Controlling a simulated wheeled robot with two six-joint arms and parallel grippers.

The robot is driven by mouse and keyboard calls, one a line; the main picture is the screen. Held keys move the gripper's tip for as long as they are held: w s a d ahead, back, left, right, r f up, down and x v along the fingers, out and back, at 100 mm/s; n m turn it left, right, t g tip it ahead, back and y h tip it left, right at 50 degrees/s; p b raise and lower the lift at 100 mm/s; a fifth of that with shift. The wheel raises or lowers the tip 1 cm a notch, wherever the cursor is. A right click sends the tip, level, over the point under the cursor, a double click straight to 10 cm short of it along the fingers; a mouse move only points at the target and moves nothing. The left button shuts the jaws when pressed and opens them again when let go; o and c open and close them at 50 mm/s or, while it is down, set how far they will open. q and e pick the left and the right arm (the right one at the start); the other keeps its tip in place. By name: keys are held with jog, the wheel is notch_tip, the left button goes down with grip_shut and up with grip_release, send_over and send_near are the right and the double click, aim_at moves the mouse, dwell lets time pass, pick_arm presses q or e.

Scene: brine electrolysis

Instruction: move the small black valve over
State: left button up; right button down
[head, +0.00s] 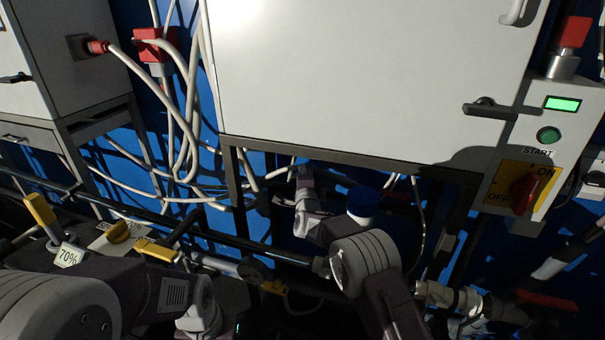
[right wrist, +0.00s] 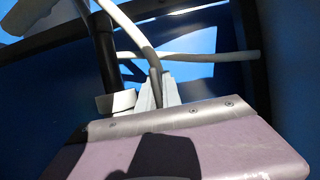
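I cannot clearly make out the small black valve. A dark round fitting (head: 252,270) on the pipe in the lower middle of the head view may be it, but shadow hides its shape. My right gripper (head: 304,172) reaches under the white cabinet, near its lower front edge and well above that fitting. In the right wrist view its two pale fingers (right wrist: 158,92) are close together.
A white cabinet (head: 360,80) on a dark frame hangs over my right gripper. Grey hoses (head: 190,110) loop at its left. Yellow-handled valves (head: 118,232) and a 70% tag (head: 70,256) line the lower left. A control box with a red switch (head: 524,193) stands right.

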jog(key=n+y+b, duration=0.1)
jog(key=b, duration=0.1)
jog(key=n+y+b, duration=0.1)
jog(key=b, duration=0.1)
jog(key=s+n+g+y+b, duration=0.1)
jog(key=y+b, duration=0.1)
jog(key=shift+a+f, duration=0.15)
jog(key=shift+a, duration=0.2)
jog(key=n+g+y+p, duration=0.1)
jog(key=p, duration=0.2)
jog(key=s+n+g+y+p, duration=0.1)
jog(key=y+p, duration=0.1)
jog(key=p, duration=0.1)
jog(key=n+y+p, duration=0.1)
jog(key=y+p, duration=0.1)
jog(key=p, duration=0.1)
jog(key=shift+s+a+r+n+g, duration=0.2)
jog(key=shift+a+r+n+g, duration=0.15)
jog(key=shift+a+n+g, duration=0.05)
jog(key=shift+s+a+f+n+g+y+p, duration=0.1)
jog(key=shift+f+n+g+y+p, duration=0.1)
jog(key=shift+y+p, duration=0.2)
jog(key=shift+s+f+n+g+y+p, duration=0.1)
jog(key=shift+n+g+y+p, duration=0.15)
jog(key=shift+p, duration=0.2)
jog(key=c, duration=1.8)
grip_release()
